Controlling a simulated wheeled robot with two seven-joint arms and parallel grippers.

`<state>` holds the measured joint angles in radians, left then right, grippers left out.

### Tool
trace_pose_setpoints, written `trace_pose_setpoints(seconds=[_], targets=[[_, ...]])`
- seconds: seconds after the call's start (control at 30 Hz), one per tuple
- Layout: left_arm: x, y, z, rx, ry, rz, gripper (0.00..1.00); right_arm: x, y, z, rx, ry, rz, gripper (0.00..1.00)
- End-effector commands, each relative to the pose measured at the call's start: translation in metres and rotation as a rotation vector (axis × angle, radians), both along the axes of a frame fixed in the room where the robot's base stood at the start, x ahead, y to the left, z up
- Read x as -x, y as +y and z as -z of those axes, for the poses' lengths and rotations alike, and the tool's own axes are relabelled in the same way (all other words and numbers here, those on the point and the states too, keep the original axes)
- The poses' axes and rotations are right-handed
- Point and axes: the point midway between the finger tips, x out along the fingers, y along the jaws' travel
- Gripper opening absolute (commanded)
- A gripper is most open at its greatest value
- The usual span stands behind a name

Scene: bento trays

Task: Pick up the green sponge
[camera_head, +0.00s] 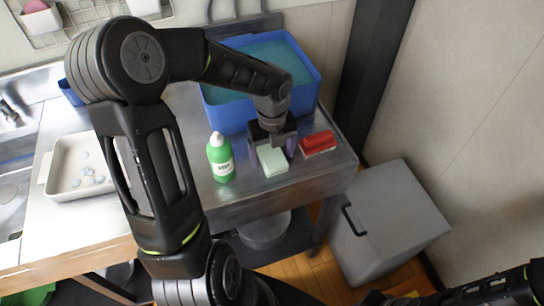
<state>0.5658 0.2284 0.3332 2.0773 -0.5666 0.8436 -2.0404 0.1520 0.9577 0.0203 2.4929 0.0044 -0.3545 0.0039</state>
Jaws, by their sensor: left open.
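The green sponge (272,162) is a pale green block lying on the metal counter, between a green bottle and a red block. My left gripper (271,146) is right above its far end, pointing down, with its fingers apart. The gripper hides the far part of the sponge, and I cannot tell whether the fingers touch it. Part of my right arm (490,292) shows at the lower right corner; its gripper is not in view.
A green bottle (220,160) stands left of the sponge and a red block (318,143) lies to its right. A blue bin (226,117) with liquid stands behind. A beige tray (62,193) with pale discs sits at left. A grey box (392,225) stands on the floor.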

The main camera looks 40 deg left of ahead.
Motion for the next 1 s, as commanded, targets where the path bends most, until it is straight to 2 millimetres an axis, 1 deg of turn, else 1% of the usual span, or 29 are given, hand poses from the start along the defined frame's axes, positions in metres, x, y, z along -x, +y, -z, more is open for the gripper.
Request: trace_pose_setpoints(seconds=[0.03,0.07,0.9,1.0], targets=[[0.0000,0.0000,-0.0001,0.000,0.000,0.000,0.82,0.0000,0.0000,0.0000,0.000,0.000,0.000,0.00],[0.0000,0.0000,-0.0001,0.000,0.000,0.000,0.79,0.0000,0.0000,0.0000,0.000,0.000,0.000,0.00],[0.0000,0.0000,-0.0002,0.000,0.000,0.000,0.11,-0.0001,-0.0001,-0.0001,0.000,0.000,0.000,0.00],[0.0000,0.0000,-0.0002,0.000,0.000,0.000,0.11,-0.0001,-0.0001,-0.0001,0.000,0.000,0.000,0.00]])
